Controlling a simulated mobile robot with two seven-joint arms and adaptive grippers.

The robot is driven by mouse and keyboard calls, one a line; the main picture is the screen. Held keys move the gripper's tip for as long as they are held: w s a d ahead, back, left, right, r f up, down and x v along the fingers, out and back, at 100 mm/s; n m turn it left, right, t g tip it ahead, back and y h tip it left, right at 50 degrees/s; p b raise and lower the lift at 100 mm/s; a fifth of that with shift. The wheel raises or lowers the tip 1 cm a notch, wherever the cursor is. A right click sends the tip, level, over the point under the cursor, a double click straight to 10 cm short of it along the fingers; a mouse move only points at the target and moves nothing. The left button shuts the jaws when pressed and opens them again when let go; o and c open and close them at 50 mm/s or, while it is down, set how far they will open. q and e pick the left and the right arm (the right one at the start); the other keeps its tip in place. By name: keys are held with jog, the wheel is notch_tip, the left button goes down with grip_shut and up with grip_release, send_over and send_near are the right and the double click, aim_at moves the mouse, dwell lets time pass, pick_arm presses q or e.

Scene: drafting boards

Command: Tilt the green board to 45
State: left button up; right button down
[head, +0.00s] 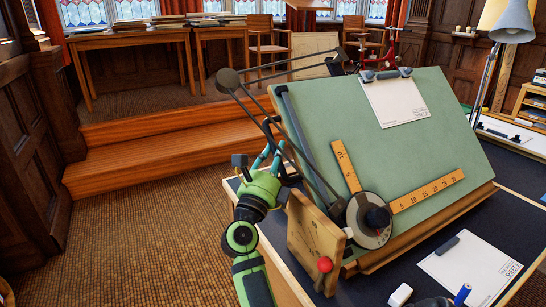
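The green board (400,138) is tilted up on its stand, its far edge higher than its near edge. I cannot read its angle. A wooden side plate (308,238) with faint marks stands at its near left corner. A red knob (324,265) sits low by this plate, with a pale knob (348,232) above it. My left gripper (268,155) is at the board's left side, beyond the side plate. I see it from behind; its fingertips are partly hidden, so its opening and any contact are unclear. My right gripper is out of view.
A drafting arm with a round head (370,219) and orange rulers (428,190) lies over the board. A sheet (395,100) is clipped on top. Another sheet (470,266), a white block (400,295) and a blue marker (462,294) lie at the front right. A lamp (512,22) stands behind right.

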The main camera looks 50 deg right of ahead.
pick_arm(q)
jog(key=shift+d, duration=0.1)
dwell(0.3)
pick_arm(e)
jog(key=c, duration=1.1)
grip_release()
pick_arm(q)
jog(key=shift+d, duration=0.3)
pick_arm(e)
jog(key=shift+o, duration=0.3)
pick_arm(q)
jog(key=shift+d, duration=0.1)
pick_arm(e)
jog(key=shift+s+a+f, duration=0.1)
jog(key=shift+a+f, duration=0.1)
pick_arm(q)
jog(key=shift+a, duration=0.25)
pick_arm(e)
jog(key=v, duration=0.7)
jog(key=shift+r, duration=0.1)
